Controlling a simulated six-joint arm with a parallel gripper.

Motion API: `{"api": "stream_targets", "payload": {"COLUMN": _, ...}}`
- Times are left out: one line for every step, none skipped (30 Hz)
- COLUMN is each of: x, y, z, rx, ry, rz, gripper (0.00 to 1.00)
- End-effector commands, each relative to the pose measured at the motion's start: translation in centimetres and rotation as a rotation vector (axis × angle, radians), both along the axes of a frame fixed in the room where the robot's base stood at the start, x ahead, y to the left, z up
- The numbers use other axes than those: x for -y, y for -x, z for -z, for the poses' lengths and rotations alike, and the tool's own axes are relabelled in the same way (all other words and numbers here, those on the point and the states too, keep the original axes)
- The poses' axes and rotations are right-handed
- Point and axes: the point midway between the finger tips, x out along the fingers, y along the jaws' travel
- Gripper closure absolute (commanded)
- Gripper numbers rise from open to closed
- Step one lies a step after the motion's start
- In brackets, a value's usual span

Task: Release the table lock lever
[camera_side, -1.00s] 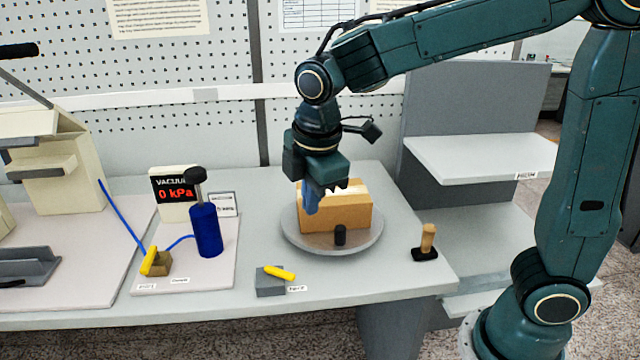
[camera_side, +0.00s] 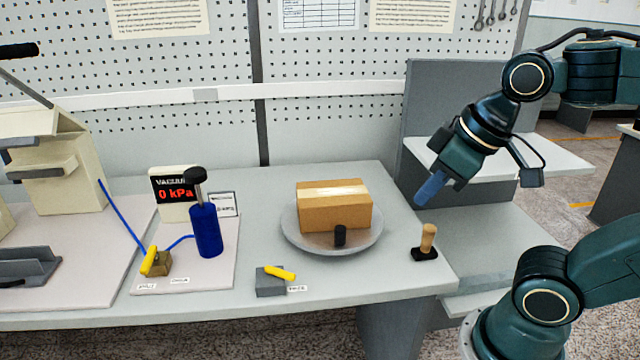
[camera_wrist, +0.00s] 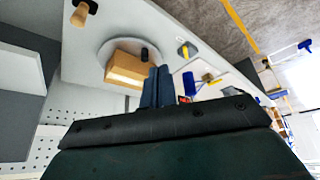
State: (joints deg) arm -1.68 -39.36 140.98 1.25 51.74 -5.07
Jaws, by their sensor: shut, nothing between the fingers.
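The table lock lever is a yellow handle (camera_side: 280,273) on a small grey block (camera_side: 270,287) near the bench's front edge, with a small label beside it. It also shows small in the wrist view as a yellow lever (camera_wrist: 185,51). The round grey turntable (camera_side: 292,236) stands behind it and carries a cardboard box (camera_side: 335,212) with a strip along its top. A black knob (camera_side: 340,235) stands at the turntable's front. My gripper (camera_side: 424,200) is shut and empty, tilted in the air right of the turntable, above and behind the wooden-handled stamp. Its blue fingers show in the wrist view (camera_wrist: 155,85).
A wooden-handled stamp (camera_side: 428,238) on a black base stands at the bench's right. At left are a blue pump cylinder (camera_side: 206,230), another yellow lever (camera_side: 149,261) and a vacuum display (camera_side: 172,185) reading 0 kPa. Grey shelves (camera_side: 490,158) stand at the right.

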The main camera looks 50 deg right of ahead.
Motion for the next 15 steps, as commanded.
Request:
{"api": "stream_targets", "payload": {"x": 0.11, "y": 0.50, "z": 0.13, "rx": 0.010, "ry": -0.013, "rz": 0.029, "gripper": 1.00}}
{"api": "stream_targets", "payload": {"x": 0.13, "y": 0.71, "z": 0.18, "rx": 0.015, "ry": -0.021, "rz": 0.044, "gripper": 1.00}}
{"api": "stream_targets", "payload": {"x": 0.14, "y": 0.93, "z": 0.25, "rx": 0.019, "ry": -0.030, "rz": 0.058, "gripper": 1.00}}
{"api": "stream_targets", "payload": {"x": 0.15, "y": 1.06, "z": 0.29, "rx": 0.022, "ry": -0.035, "rz": 0.067, "gripper": 1.00}}
{"api": "stream_targets", "payload": {"x": 0.15, "y": 1.18, "z": 0.33, "rx": 0.025, "ry": -0.039, "rz": 0.074, "gripper": 1.00}}
{"api": "stream_targets", "payload": {"x": 0.16, "y": 1.27, "z": 0.38, "rx": 0.026, "ry": -0.043, "rz": 0.082, "gripper": 1.00}}
{"api": "stream_targets", "payload": {"x": 0.16, "y": 1.31, "z": 0.41, "rx": 0.027, "ry": -0.045, "rz": 0.085, "gripper": 1.00}}
{"api": "stream_targets", "payload": {"x": 0.16, "y": 1.34, "z": 0.43, "rx": 0.027, "ry": -0.046, "rz": 0.088, "gripper": 1.00}}
{"api": "stream_targets", "payload": {"x": 0.16, "y": 1.36, "z": 0.44, "rx": 0.027, "ry": -0.047, "rz": 0.090, "gripper": 1.00}}
{"api": "stream_targets", "payload": {"x": 0.16, "y": 1.36, "z": 0.44, "rx": 0.027, "ry": -0.047, "rz": 0.090, "gripper": 0.94}}
{"api": "stream_targets", "payload": {"x": 0.16, "y": 1.34, "z": 0.43, "rx": 0.027, "ry": -0.047, "rz": 0.090, "gripper": 0.88}}
{"api": "stream_targets", "payload": {"x": 0.15, "y": 1.31, "z": 0.41, "rx": 0.026, "ry": -0.047, "rz": 0.088, "gripper": 0.80}}
{"api": "stream_targets", "payload": {"x": 0.15, "y": 1.26, "z": 0.40, "rx": 0.025, "ry": -0.047, "rz": 0.087, "gripper": 0.74}}
{"api": "stream_targets", "payload": {"x": 0.13, "y": 1.19, "z": 0.36, "rx": 0.024, "ry": -0.046, "rz": 0.087, "gripper": 0.69}}
{"api": "stream_targets", "payload": {"x": 0.11, "y": 1.06, "z": 0.31, "rx": 0.021, "ry": -0.046, "rz": 0.085, "gripper": 0.65}}
